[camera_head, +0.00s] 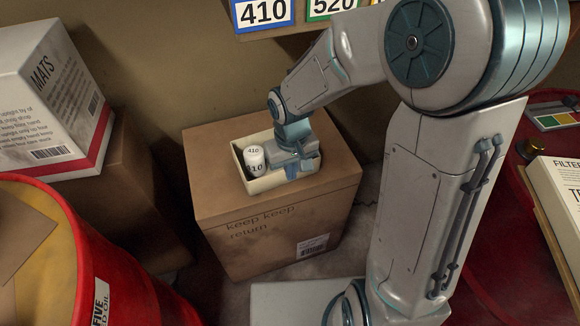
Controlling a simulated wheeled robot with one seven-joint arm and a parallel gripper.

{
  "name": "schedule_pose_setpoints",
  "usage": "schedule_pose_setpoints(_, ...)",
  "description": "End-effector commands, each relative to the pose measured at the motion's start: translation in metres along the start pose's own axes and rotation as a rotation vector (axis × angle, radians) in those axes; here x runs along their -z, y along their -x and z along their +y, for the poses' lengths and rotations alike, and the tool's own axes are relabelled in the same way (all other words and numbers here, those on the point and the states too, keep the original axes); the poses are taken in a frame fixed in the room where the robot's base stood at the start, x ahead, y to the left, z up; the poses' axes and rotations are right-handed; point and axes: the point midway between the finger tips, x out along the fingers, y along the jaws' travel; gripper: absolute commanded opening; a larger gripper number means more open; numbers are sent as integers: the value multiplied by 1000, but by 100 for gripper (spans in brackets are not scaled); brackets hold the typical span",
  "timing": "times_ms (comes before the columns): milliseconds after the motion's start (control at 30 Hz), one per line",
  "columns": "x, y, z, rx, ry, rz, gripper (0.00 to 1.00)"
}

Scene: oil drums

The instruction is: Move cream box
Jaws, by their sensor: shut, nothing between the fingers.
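The cream box (262,184) is a small open-topped box on top of a large brown cardboard box (225,192). A white canister (255,160) marked 410 stands upright in its left part. My gripper (296,168) points down at the right part of the cream box and overlaps its right end in the view. It is shut and empty. The fingertips are partly hidden, and I cannot tell whether they touch the cream box. The gripper also hides part of the box's inside and far wall.
A red drum (130,275) stands at the front left. A white MATS box (45,110) sits on a brown carton at the left. A red drum top at the right holds a FILTER box (562,195). Signs 410 (263,11) and 520 (331,8) hang at the back.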

Motion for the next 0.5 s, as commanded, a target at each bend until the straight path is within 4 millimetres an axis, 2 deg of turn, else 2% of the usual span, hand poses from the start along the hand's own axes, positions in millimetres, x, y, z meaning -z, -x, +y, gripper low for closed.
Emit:
schedule_pose_setpoints(33,-1,-13,0,1,1,-5,0)
schedule_pose_setpoints(400,-2,-92,0,1,0,-6,0)
schedule_pose_setpoints(500,17,-86,0,1,-2,1,0)
